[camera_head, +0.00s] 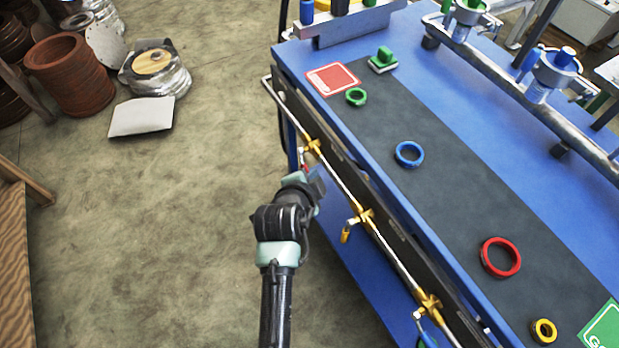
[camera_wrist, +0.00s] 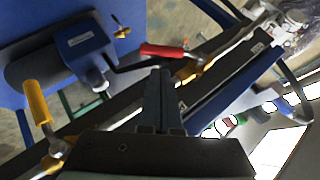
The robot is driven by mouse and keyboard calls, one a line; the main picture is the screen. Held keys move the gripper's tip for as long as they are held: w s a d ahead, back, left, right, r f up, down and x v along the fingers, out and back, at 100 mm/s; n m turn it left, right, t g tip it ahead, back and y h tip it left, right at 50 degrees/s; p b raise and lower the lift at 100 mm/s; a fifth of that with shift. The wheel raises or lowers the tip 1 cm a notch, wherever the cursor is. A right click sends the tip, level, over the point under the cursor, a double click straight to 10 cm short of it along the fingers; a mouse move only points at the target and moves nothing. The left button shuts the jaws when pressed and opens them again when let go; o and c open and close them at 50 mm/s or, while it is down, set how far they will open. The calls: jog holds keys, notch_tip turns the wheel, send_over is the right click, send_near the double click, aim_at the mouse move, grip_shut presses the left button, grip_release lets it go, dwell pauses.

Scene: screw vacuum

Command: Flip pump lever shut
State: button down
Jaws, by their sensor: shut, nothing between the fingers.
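A metal pipe with brass valves runs along the side of the blue bench. In the wrist view, a red lever (camera_wrist: 163,50) lies roughly crosswise just beyond the fingertips of my gripper (camera_wrist: 166,72). The lever's right end meets a brass valve (camera_wrist: 190,70). A yellow lever (camera_wrist: 37,102) stands at the left, apart from my gripper. In the head view, the yellow lever (camera_head: 345,236) hangs below the middle brass valve (camera_head: 362,215), and the red lever is mostly hidden by my gripper (camera_head: 318,180). The fingers are shut and empty. I cannot tell whether they touch the red lever, or which lever is the pump's.
The bench top (camera_head: 470,200) holds green, blue, red and yellow rings and a red sign (camera_head: 333,79). A blue block (camera_wrist: 82,40) with a dark rod is close to the red lever in the wrist view. Open floor (camera_head: 150,230) lies left of my arm.

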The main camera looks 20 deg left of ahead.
jog(key=shift+w+a+f, duration=0.2)
jog(key=shift+a+f, duration=0.25)
jog(key=shift+f, duration=0.1)
jog(key=shift+f, duration=0.1)
jog(key=shift+f+b, duration=0.2)
jog(key=shift+b, duration=0.55)
